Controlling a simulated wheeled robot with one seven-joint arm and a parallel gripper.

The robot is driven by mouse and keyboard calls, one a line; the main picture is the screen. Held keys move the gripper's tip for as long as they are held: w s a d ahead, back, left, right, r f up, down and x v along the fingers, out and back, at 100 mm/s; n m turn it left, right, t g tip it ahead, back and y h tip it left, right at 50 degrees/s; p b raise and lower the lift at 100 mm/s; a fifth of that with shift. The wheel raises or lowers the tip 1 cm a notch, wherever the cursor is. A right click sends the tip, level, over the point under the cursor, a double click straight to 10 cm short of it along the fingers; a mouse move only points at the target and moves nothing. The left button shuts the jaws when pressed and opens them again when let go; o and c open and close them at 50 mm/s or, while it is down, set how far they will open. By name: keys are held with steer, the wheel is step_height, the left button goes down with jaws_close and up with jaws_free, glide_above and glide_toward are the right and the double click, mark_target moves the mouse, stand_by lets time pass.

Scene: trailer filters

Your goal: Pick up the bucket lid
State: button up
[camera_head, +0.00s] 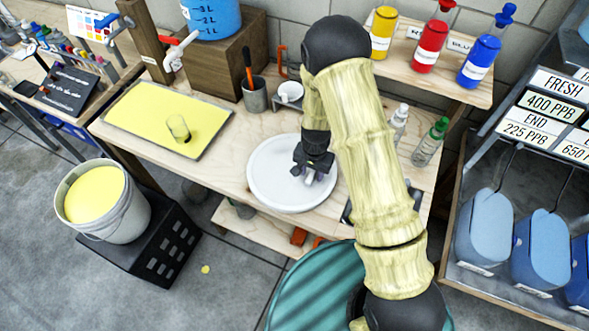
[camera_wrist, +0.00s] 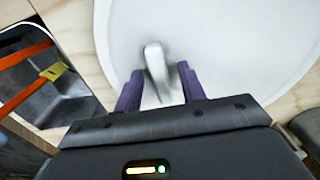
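The bucket lid (camera_head: 268,185) is a large round white disc lying flat on the wooden workbench. In the wrist view the lid (camera_wrist: 240,50) fills the upper middle and shows a raised white handle (camera_wrist: 156,65). My gripper (camera_head: 309,176) is over the right part of the lid, pointing down. In the wrist view my gripper (camera_wrist: 160,78) has its two purple fingers apart, with the handle in the gap between them. Gaps show beside the handle; I cannot tell whether either finger touches it. The head view hides the handle behind my gripper.
A yellow tray (camera_head: 135,108) with a small glass, a grey cup (camera_head: 254,97) and bottles (camera_head: 432,143) share the bench. A dark tray with orange straps (camera_wrist: 45,85) lies beside the lid.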

jaws_close()
steer(key=shift+r, duration=0.1)
step_height(320, 180, up, 10)
steer(key=b, duration=0.1)
stand_by(0.4)
steer(key=shift+w, duration=0.1)
stand_by(0.4)
